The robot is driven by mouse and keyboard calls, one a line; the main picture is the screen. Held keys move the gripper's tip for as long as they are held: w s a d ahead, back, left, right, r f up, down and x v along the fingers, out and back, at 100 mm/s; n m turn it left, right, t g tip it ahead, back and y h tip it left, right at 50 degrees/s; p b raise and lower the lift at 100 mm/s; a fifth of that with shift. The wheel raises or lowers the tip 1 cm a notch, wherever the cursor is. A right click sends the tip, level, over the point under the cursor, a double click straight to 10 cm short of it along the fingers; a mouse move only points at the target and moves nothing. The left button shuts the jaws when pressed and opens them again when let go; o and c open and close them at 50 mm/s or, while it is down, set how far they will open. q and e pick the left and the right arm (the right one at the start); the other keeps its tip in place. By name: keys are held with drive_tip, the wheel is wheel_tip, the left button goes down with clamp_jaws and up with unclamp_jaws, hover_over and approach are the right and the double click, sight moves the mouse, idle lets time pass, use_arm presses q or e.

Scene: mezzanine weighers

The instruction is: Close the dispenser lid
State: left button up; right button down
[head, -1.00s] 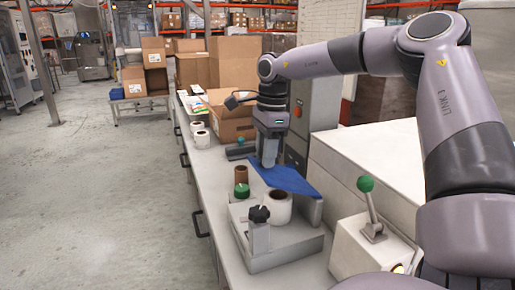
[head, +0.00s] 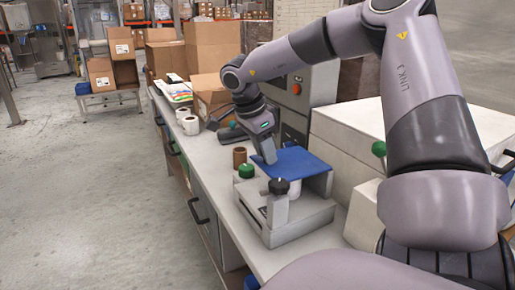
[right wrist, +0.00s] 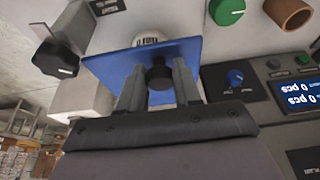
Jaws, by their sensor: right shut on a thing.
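The dispenser (head: 295,222) is a grey base on the bench with an upright black-knobbed post (head: 278,187) at its front. Its blue lid (head: 303,161) lies nearly level over a white roll (head: 294,187), which shows partly under it. I cannot tell whether the lid rests fully down. My right gripper (head: 268,156) is at the lid's left side. In the right wrist view its fingers (right wrist: 158,88) are shut on the lid's black knob (right wrist: 160,73), with the blue lid (right wrist: 115,68) behind it. My left gripper is in neither view.
A green knob (head: 246,171) and a brown cardboard core (head: 239,156) stand left of the dispenser. White rolls (head: 190,125) and open cartons (head: 207,50) sit farther back. A counter display (right wrist: 300,92) shows in the right wrist view.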

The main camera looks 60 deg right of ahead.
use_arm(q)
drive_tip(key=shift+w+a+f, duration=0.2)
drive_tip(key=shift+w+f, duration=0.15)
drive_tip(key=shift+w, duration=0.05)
use_arm(e)
drive_tip(key=shift+a+f, duration=0.1)
drive_tip(key=shift+f, duration=0.3)
drive_tip(key=shift+h, duration=0.3)
drive_tip(key=c, duration=0.8)
unclamp_jaws()
drive_tip(key=shift+w, duration=0.1)
use_arm(q)
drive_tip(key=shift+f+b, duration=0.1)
drive_tip(key=shift+b, duration=0.2)
use_arm(e)
drive_tip(key=v, duration=0.7)
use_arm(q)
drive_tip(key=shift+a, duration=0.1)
